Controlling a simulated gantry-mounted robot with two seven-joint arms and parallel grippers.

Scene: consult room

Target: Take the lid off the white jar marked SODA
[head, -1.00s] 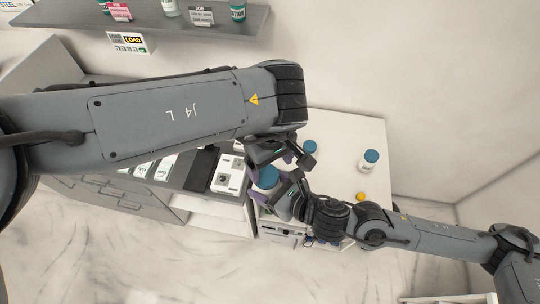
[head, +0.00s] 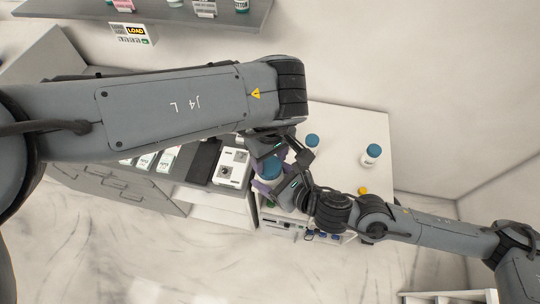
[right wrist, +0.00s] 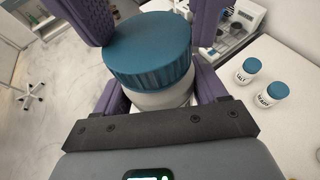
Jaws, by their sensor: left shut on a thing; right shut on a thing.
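A white jar (right wrist: 160,98) with a ribbed blue lid (right wrist: 148,50) fills the middle of the right wrist view. No label shows on its visible side. In the head view the lid (head: 268,168) shows between my two grippers, mostly covered by them. My right gripper (head: 277,188) is shut on the white jar's body, with purple fingers low on either side. My left gripper (head: 274,152) is shut on the lid from above. Its purple fingers stand on both sides of the lid in the right wrist view. The lid sits on the jar; I see no gap.
Two white jars with blue lids, one nearer the wall (head: 371,160) and one close by my grippers (head: 312,141), stand on the white tabletop (head: 345,125). A small yellow thing (head: 362,190) lies near my right arm. White-and-black devices (head: 232,166) stand left.

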